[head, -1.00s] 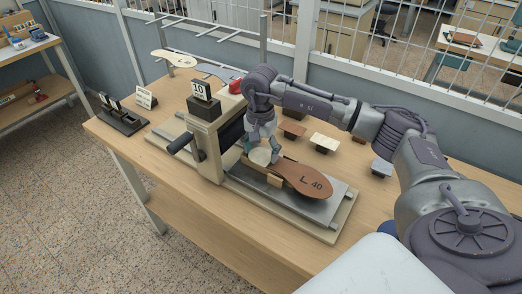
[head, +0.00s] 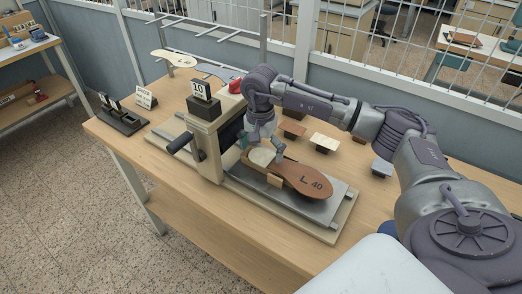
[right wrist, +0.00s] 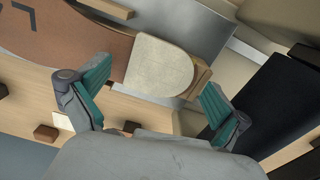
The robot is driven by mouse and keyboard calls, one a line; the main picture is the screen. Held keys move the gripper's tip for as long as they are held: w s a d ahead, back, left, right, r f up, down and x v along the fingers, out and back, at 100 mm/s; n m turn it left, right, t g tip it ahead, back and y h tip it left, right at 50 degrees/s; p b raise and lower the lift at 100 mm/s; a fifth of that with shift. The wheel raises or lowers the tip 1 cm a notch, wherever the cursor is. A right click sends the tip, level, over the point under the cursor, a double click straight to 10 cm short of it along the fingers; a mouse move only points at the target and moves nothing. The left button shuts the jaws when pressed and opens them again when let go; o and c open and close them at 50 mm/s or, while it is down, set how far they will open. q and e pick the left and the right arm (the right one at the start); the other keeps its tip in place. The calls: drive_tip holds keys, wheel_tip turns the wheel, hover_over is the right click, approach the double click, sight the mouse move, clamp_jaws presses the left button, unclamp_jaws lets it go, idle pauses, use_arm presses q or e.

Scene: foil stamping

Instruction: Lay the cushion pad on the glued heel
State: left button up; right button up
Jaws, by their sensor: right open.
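The cushion pad (head: 262,157) is a pale cream, round-ended piece. It lies over the heel end of the brown insole (head: 312,181), which is marked "L 40" and rests on the press bed. In the right wrist view the pad (right wrist: 160,68) looks flat on the insole (right wrist: 75,35), its rounded end towards the heel tip. Any glue under it is hidden. My right gripper (head: 262,147) is open just above the heel. Its teal-padded fingers (right wrist: 150,92) stand apart on either side of the pad, with a gap to it. My left gripper is not in view.
The stamping press (head: 207,140) with its black handle stands close left of my right gripper. A black type holder (head: 122,116) is at the table's left end. The table's front left is clear.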

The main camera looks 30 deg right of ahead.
drive_tip(key=shift+r, duration=0.25)
wheel_tip(320, 180, up, 10)
drive_tip(key=shift+f, duration=0.25)
idle(0.5)
